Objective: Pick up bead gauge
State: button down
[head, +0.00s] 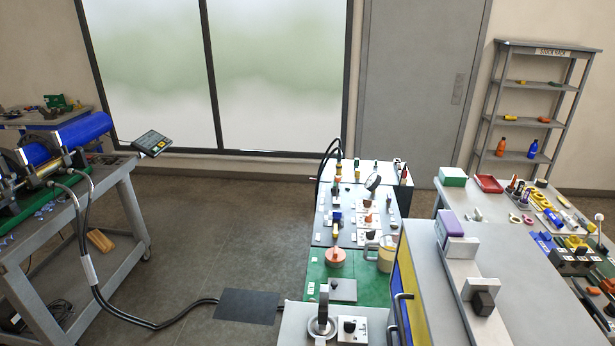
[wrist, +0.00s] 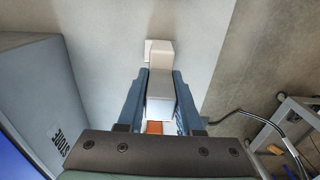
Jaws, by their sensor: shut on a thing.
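In the wrist view, my gripper (wrist: 161,78) has its two blue-grey fingers closed along the sides of a pale grey, block-like thing (wrist: 160,85). This is likely the bead gauge, though I cannot read any marking on it. A small orange patch (wrist: 153,127) shows between the fingers, nearer the palm. A paler blocky part (wrist: 160,52) shows just past the fingertips; I cannot tell whether it belongs to the held thing. I cannot make out my gripper or a separate bead gauge in the head view.
A long bench (head: 318,290) with fittings runs up the middle. A crowded worktop (head: 480,205) and a stock rack (head: 545,45) are on the right. The fusion cart (head: 125,195) and its hoses (head: 105,300) are on the left. Open floor (head: 220,220) lies between.

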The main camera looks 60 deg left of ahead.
notch_tip(320, 180, up, 10)
jog(key=shift+b, duration=0.6)
jog(key=c, duration=1.1)
grip_release()
grip_shut()
